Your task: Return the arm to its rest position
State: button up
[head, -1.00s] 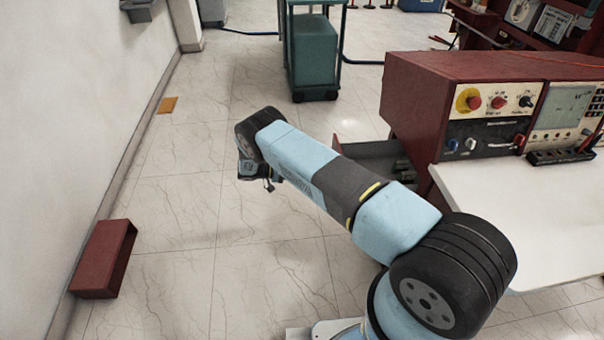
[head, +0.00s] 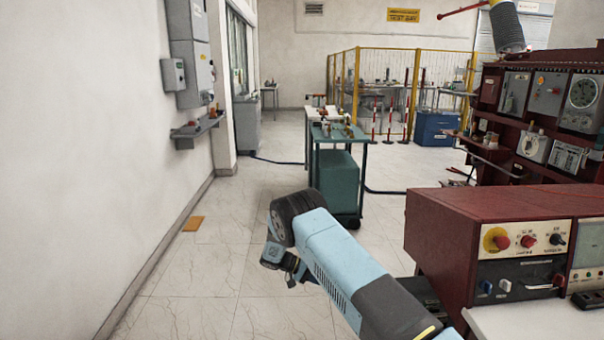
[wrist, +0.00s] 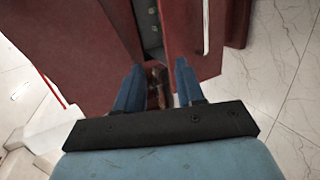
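My blue and black arm (head: 340,260) reaches up from the bottom of the head view, to the left of the red test console. The wrist end hangs at the arm's far end in the head view; its fingers are not clear there. In the wrist view my gripper (wrist: 158,82) shows two blue fingers with a clear gap between them. It is open and I see nothing held. Beyond the fingers are dark red panels (wrist: 80,45) and an open gap between them.
The red console (head: 500,210) with knobs stands close on the right, above a white tabletop (head: 540,322). A green cart (head: 338,180) stands ahead. A wall (head: 90,150) runs along the left. A yellow fence (head: 400,75) stands farther back.

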jog(key=s+d+r+y, duration=0.1)
jog(key=d+r+y, duration=0.15)
jog(key=r, duration=0.85)
jog(key=s+d+r+y, duration=0.1)
jog(key=d+r+y, duration=0.15)
jog(key=r, duration=0.85)
jog(key=s+d+r+y, duration=0.25)
jog(key=s+r, duration=0.25)
jog(key=r, duration=0.3)
jog(key=s+d+r+y, duration=0.1)
jog(key=s+d+r, duration=0.35)
jog(key=r, duration=0.45)
jog(key=s+d+r+t+y, duration=0.1)
jog(key=s+d+r+t, duration=0.1)
jog(key=s+r, duration=0.5)
jog(key=s+d+r+t+y, duration=0.15)
jog(key=s+r, duration=0.25)
jog(key=s, duration=0.6)
jog(key=s+t+y, duration=0.2)
jog(key=s+t, duration=0.1)
jog(key=s, duration=1.4)
jog(key=shift+s, duration=0.35)
